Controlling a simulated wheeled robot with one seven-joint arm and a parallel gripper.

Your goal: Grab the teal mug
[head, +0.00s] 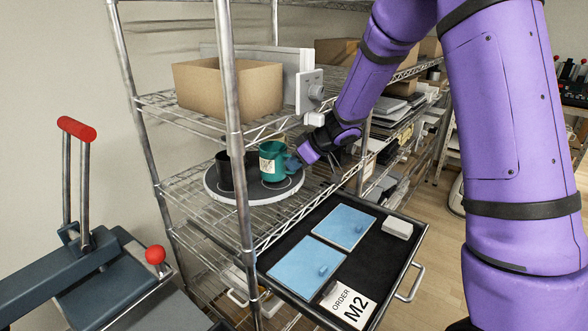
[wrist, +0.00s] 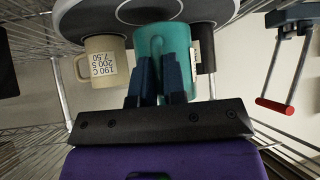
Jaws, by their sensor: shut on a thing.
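The teal mug (head: 270,160) stands upright on a round grey turntable (head: 214,197) on the middle wire shelf, with a pale label on its side. It also shows in the wrist view (wrist: 160,36). My gripper (head: 293,164) reaches in from the right. In the wrist view my gripper's (wrist: 159,75) two blue fingers are close together at the mug's near side, shut on it, apparently at the handle. The fingers hide the exact contact. Whether the mug touches the turntable is hard to tell.
A black mug (head: 224,172) stands left of the teal one. A beige labelled mug (wrist: 104,62) shows in the wrist view. A shelf post (head: 236,150) stands in front. A cardboard box (head: 228,88) sits above; an open drawer (head: 385,262) with blue panels lies below.

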